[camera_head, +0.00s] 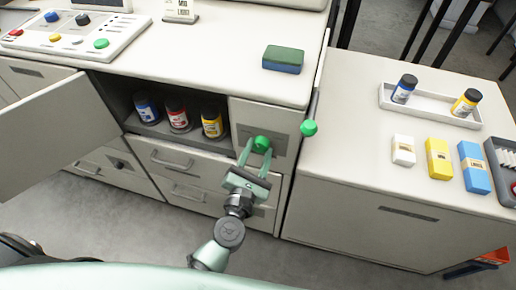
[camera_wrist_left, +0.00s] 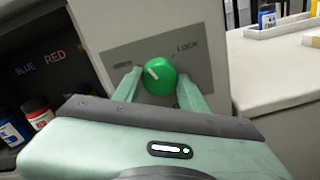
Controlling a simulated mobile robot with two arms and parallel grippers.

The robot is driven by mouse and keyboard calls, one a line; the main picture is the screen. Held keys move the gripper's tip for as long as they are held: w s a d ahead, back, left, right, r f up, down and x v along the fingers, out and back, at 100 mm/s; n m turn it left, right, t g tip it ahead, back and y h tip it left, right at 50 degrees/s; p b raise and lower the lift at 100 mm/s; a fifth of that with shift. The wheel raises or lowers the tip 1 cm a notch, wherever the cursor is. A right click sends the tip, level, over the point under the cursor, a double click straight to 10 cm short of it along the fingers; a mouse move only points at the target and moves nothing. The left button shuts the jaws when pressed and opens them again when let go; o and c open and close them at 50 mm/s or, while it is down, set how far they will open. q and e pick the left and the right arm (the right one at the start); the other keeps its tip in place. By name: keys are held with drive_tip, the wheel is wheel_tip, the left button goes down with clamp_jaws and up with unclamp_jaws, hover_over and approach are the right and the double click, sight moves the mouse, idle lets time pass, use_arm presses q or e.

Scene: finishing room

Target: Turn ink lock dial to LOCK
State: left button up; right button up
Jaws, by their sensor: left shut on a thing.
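The ink lock dial (camera_head: 262,143) is a round green knob on a grey plate beside the open ink compartment. It also shows in the left wrist view (camera_wrist_left: 162,76). Its white mark points up and left, away from the word LOCK (camera_wrist_left: 187,47) at the plate's upper right. Another label at the plate's left is too small to read surely. My left gripper (camera_head: 255,156) reaches the dial from the front, one finger on each side, shut on it. The fingertips' far ends are partly hidden behind the knob. My right gripper is not in view.
A compartment with blue, red and yellow ink bottles (camera_head: 178,119) lies left of the dial, its door (camera_head: 60,135) swung open. A lever with a green knob (camera_head: 309,128) sticks out close to the right. A side counter (camera_head: 345,150) holds cartons and a bottle tray (camera_head: 432,111).

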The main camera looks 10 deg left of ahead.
use_arm(q)
drive_tip(key=m+p, duration=0.2)
drive_tip(key=m, duration=0.2)
drive_tip(key=shift+r+m, duration=0.1)
drive_tip(key=shift+m, duration=0.2)
drive_tip(key=m+p, duration=0.1)
drive_tip(key=m, duration=0.2)
drive_tip(key=shift+m+p, duration=0.35)
drive_tip(key=shift+m, duration=0.05)
drive_tip(key=m+p, duration=0.1)
drive_tip(key=m, duration=0.3)
drive_tip(key=shift+p, duration=0.4)
drive_tip(key=shift+m+p, duration=0.45)
drive_tip(key=shift+m, duration=0.75)
drive_tip(key=o, duration=1.4)
drive_tip(key=shift+c, duration=0.2)
drive_tip(key=shift+s, duration=0.1)
